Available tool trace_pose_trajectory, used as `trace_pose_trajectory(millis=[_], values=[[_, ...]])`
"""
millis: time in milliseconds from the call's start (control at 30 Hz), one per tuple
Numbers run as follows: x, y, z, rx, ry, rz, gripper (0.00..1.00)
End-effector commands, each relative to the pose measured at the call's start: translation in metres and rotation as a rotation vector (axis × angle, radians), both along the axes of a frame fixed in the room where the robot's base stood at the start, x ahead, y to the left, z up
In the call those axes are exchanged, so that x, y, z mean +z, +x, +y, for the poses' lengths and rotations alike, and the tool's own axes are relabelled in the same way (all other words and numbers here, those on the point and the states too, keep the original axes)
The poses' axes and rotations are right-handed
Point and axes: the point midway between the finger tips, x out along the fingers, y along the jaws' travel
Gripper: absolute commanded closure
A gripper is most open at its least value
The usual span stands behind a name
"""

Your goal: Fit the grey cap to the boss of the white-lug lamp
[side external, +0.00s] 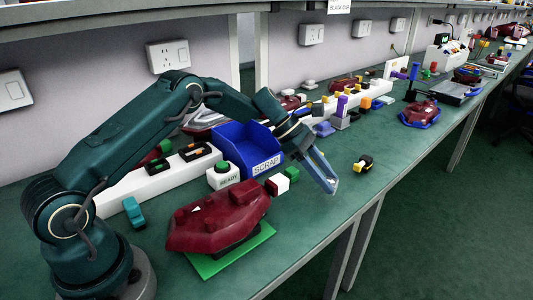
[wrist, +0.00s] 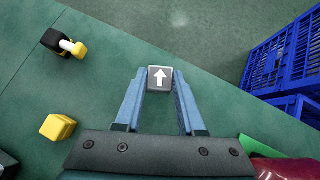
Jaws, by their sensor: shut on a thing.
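My gripper (wrist: 160,72) is shut on the grey cap (wrist: 160,85), a small block with a white arrow on its face, held between the fingertips. In the side view my gripper (side external: 330,184) hangs over the bench right of the near lamp, and the cap cannot be made out there. The near dark red lamp (side external: 215,222) lies on a green mat (side external: 245,254) and has a small white mark on top. Its edge shows at the lower right of the wrist view (wrist: 290,169). I cannot make out its boss or tell whether it has the white lug.
A blue SCRAP bin (side external: 266,166) and a READY button box (side external: 222,178) stand behind the lamp. White (side external: 278,185) and green (side external: 291,173) blocks are close to its right end. A black-and-yellow part (side external: 363,163) and a yellow block (wrist: 57,127) lie on the bench.

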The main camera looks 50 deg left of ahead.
Motion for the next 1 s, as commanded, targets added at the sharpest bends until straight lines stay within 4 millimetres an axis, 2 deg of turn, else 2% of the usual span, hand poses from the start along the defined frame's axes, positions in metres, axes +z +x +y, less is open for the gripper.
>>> trace_pose_trajectory(millis=[100,200,600,633,700,1000], values=[[-0.020,-0.001,0.000,0.000,-0.001,0.006,1.00],[-0.030,-0.001,0.000,-0.001,-0.001,0.004,1.00],[-0.034,-0.001,0.000,-0.001,0.000,0.002,1.00],[-0.034,-0.001,0.000,0.000,0.000,0.002,0.58],[-0.034,-0.001,0.000,-0.001,0.001,0.001,0.32],[-0.034,-0.001,0.000,-0.001,0.001,0.001,0.32]])
